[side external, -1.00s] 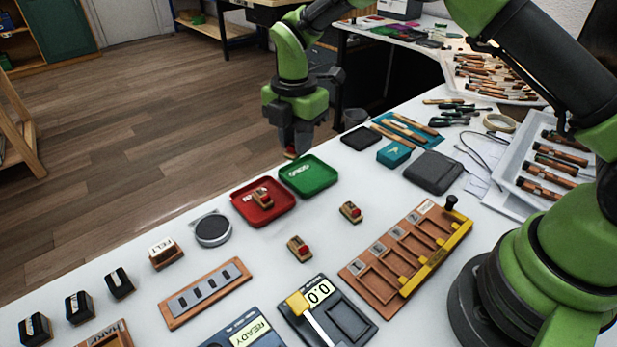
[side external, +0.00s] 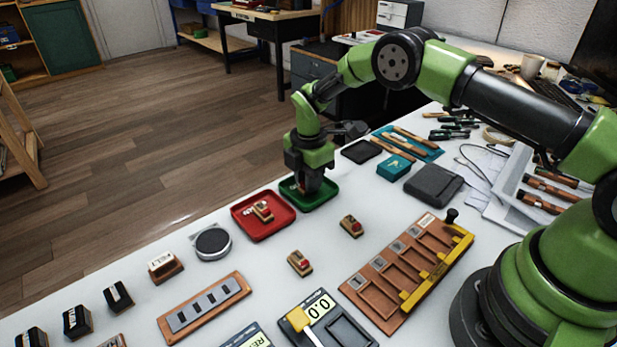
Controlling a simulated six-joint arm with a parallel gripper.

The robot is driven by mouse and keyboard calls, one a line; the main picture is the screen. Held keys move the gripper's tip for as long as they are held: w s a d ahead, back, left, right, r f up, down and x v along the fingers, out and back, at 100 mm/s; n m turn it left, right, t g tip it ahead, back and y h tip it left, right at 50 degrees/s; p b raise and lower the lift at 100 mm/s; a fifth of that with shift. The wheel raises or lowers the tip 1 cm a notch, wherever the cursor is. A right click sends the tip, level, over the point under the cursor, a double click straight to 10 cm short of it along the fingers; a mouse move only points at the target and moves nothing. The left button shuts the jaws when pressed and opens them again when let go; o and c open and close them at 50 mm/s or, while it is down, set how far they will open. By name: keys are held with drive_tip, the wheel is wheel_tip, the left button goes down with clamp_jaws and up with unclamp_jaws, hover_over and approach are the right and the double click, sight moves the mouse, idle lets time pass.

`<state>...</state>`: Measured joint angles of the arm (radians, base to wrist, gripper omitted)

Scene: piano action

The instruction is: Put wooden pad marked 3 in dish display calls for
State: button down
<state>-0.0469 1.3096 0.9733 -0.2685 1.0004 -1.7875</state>
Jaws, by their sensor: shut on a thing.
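My gripper (side external: 311,188) points down into the green dish (side external: 325,194), with its fingertips low inside the rim. It is shut on a small wooden pad, mostly hidden by the fingers. No number can be read on it. The red dish (side external: 282,222) stands just left and holds one wood-and-red pad (side external: 262,211). Two similar pads lie on the white table: one (side external: 351,225) right of the dishes and one (side external: 299,263) nearer the front. Another display (side external: 261,341) is cut off at the bottom edge.
A wooden rack with slots and a yellow bar (side external: 405,272) stands at right. A round grey disc (side external: 212,242), a FELT block (side external: 165,267) and a slotted wooden strip (side external: 205,306) are at left. A teal box (side external: 395,167) and dark case (side external: 434,184) lie behind.

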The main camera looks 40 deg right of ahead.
drive_tip(key=shift+f, duration=0.15)
drive_tip(key=c, duration=1)
unclamp_jaws()
wheel_tip(320, 180, up, 12)
drive_tip(key=shift+r, duration=0.2)
